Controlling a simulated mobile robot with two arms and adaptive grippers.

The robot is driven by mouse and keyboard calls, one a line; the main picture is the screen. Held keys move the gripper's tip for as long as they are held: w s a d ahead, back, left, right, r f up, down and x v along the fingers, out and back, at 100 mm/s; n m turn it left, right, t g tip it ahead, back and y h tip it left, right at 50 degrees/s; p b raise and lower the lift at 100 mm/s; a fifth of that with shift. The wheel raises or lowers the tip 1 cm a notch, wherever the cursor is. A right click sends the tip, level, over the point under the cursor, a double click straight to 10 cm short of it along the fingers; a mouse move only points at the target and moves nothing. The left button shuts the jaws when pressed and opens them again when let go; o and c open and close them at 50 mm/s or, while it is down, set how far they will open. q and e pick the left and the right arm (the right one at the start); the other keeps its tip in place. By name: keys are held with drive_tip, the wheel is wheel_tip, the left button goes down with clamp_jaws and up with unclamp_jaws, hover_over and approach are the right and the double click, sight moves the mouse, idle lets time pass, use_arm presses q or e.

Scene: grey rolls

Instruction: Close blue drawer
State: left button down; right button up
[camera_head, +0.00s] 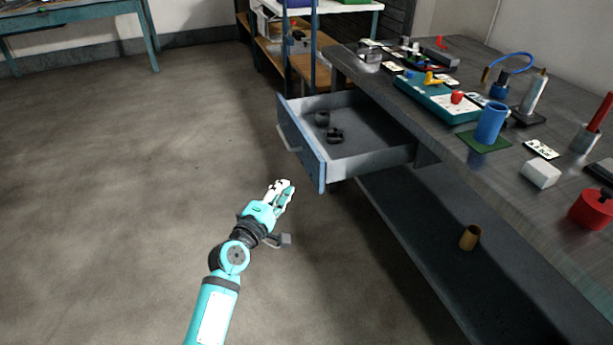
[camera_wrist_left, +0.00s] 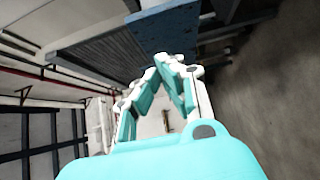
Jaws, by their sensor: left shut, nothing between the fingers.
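The blue drawer (camera_head: 301,142) is pulled out from under the grey workbench, with its blue front and handle facing left in the head view. In the left wrist view my left gripper (camera_wrist_left: 172,62) points toward a blue panel (camera_wrist_left: 170,30), which looks like the drawer front. My right gripper is not in view.
The workbench (camera_head: 449,142) carries a blue cup (camera_head: 491,123), a red weight (camera_head: 592,208), a white block (camera_head: 540,173) and other small items. A brown cup (camera_head: 470,237) stands on the lower shelf. Shelving (camera_head: 306,60) stands behind the drawer. The floor (camera_head: 130,190) at left is clear.

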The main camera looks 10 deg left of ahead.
sight(313, 163)
use_arm(q)
drive_tip(key=w+d, duration=0.1)
drive_tip(key=w, duration=0.1)
drive_tip(key=w+d, duration=0.1)
drive_tip(key=w, duration=0.1)
drive_tip(key=w+d, duration=0.2)
drive_tip(key=shift+w+b, duration=0.35)
drive_tip(key=shift+b, duration=0.05)
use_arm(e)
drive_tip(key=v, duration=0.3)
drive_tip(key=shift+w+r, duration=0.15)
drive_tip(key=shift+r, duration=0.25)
use_arm(q)
drive_tip(key=shift+f, duration=0.1)
